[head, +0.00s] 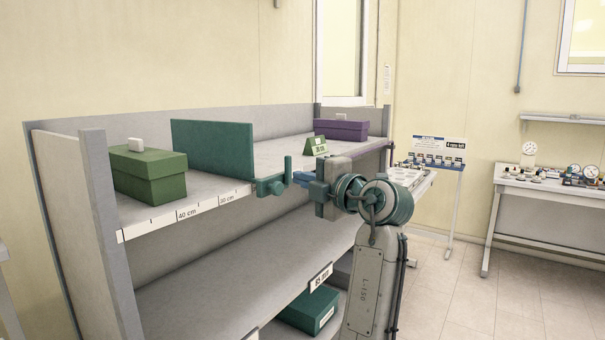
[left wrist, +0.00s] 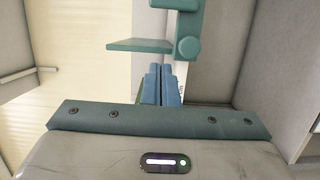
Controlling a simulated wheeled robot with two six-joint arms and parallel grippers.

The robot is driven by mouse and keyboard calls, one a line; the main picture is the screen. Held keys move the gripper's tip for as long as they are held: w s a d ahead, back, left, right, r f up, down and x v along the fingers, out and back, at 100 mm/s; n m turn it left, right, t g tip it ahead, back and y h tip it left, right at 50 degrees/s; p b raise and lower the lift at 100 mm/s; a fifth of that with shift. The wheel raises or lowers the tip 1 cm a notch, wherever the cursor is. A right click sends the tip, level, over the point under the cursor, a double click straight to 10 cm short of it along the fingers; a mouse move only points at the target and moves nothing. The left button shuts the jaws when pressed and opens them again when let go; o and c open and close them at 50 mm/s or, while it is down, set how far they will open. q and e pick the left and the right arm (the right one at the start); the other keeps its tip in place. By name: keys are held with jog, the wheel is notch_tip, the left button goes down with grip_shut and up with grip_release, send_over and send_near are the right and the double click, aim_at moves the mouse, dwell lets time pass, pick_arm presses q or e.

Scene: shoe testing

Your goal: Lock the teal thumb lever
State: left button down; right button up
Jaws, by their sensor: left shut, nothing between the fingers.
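The teal thumb lever (head: 288,168) stands upright from a teal clamp (head: 269,187) on the front edge of the upper shelf, in front of the teal divider panel (head: 212,148). The fingers (left wrist: 161,85) are together and empty in the left wrist view. I cannot tell whether they touch the lever. My right gripper is not in view.
A green box (head: 150,178) stands on the upper shelf at left. A purple box (head: 341,130) and a small green sign (head: 316,146) stand farther right. The shelf's front edge carries a ruler strip (head: 185,213). A teal box (head: 307,311) lies below. The floor at right is clear.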

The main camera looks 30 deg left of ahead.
aim_at(288, 168)
pick_arm(q)
jog(key=w+a+p, duration=0.3)
jog(key=a+p, duration=0.1)
jog(key=a, duration=0.1)
jog(key=w+a+p, duration=0.2)
jog(key=a, duration=0.1)
jog(key=shift+w+r, duration=0.15)
jog(key=shift+w, duration=0.2)
jog(key=shift+w+d, duration=0.15)
jog(key=shift+w, duration=0.3)
jog(key=shift+f, duration=0.2)
jog(key=shift+a, duration=0.2)
